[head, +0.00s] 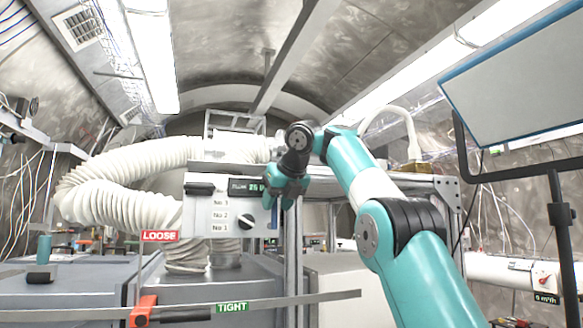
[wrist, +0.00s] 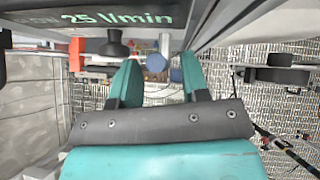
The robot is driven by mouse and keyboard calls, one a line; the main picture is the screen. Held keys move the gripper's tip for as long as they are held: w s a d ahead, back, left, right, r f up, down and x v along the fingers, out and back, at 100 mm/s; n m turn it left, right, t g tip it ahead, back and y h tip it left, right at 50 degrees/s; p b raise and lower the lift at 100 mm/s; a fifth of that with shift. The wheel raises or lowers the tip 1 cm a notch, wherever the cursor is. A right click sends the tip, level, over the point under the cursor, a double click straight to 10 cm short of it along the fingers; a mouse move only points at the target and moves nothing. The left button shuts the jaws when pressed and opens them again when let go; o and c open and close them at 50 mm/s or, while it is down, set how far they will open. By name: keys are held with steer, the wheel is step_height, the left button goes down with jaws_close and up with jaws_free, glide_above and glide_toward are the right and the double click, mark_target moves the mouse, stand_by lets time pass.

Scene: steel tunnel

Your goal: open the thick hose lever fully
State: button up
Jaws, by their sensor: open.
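My gripper (head: 284,198) is in front of the right part of a white control box (head: 205,210), close to its display. In the wrist view its two teal fingers (wrist: 158,68) are apart, with nothing held between them. A thick white corrugated hose (head: 130,160) loops to the left of the box. On the right, a white pipe (head: 495,270) carries a small valve with a red part (head: 543,280) above a "0 m³/h" display (head: 546,298). I cannot tell for sure which part is the thick hose lever. My gripper touches none of these pipe parts.
The box has a black knob (head: 246,221) and a display (head: 246,186) reading 25 l/min. An orange clamp (head: 143,310) sits on a rail between LOOSE and TIGHT labels. A shelf frame (head: 440,188) and a panel on a dark stand (head: 560,215) are on the right.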

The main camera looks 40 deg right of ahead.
steer(key=p+v, duration=0.6)
steer(key=v, duration=0.9)
steer(key=shift+p, duration=0.3)
steer(key=s+a+f+m+g+y+b, duration=0.1)
steer(key=s+a+f+m+g+y, duration=0.15)
steer(key=a+f+m, duration=0.65)
steer(key=s+a+f+m+g+y+b, duration=0.25)
steer(key=a+f+m, duration=0.25)
steer(key=a+f, duration=0.65)
steer(key=s+a+f+m+g, duration=0.2)
steer(key=s+f+m, duration=0.4)
steer(key=s+f, duration=0.3)
steer(key=s+a+f+m+g, duration=0.2)
steer(key=s+a+f+m, duration=0.1)
steer(key=s+f+m, duration=0.4)
steer(key=s+f, duration=0.3)
steer(key=f, duration=0.2)
steer(key=shift+s+f+m+b, duration=0.2)
steer(key=shift+m+b, duration=0.1)
steer(key=shift+b, duration=0.1)
steer(key=shift+a+r, duration=0.1)
steer(key=shift+a, duration=0.1)
